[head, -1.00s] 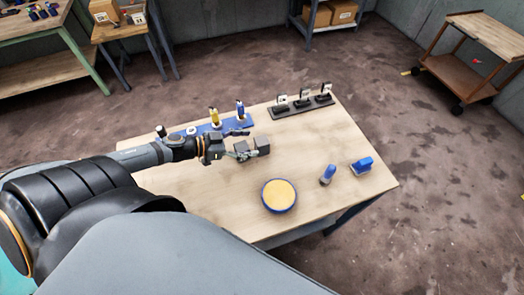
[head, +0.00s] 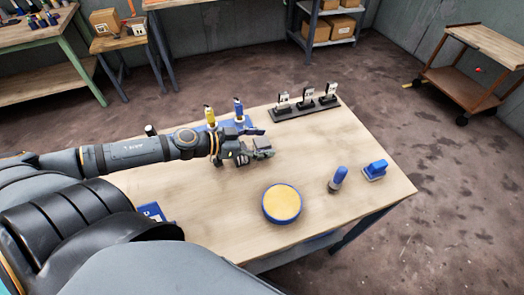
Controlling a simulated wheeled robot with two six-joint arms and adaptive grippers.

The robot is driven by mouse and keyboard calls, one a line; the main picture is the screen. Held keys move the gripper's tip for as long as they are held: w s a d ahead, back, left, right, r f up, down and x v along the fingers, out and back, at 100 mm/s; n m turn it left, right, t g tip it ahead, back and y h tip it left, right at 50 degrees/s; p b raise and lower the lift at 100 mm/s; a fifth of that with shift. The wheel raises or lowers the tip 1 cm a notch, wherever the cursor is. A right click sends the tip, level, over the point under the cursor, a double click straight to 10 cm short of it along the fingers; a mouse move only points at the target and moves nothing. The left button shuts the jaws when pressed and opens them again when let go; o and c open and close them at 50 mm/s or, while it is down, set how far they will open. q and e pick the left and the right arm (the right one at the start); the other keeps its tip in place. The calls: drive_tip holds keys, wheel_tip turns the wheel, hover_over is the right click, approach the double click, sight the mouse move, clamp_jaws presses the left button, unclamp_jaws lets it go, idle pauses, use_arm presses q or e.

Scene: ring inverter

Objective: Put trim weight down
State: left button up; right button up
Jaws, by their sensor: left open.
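My left gripper (head: 250,144) reaches in from the left over the middle of the table, with its fingers apart. A small dark grey block (head: 262,153), which looks like the trim weight, is at its fingertips. The fingers partly hide it, and I cannot tell whether they touch it. It appears low, at or near the wooden tabletop (head: 320,150). My right gripper is not in view.
A round yellow-topped blue pad (head: 282,203), a blue-topped grey cylinder (head: 338,178) and a blue block-like tool (head: 375,170) stand at the right front. A dark rack (head: 305,105) with several upright cards is at the back. A blue holder with yellow and blue tools (head: 225,120) is behind my gripper.

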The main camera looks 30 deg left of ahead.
use_arm(q)
drive_tip(key=shift+c, duration=0.4)
clamp_jaws()
drive_tip(key=shift+r, duration=0.1)
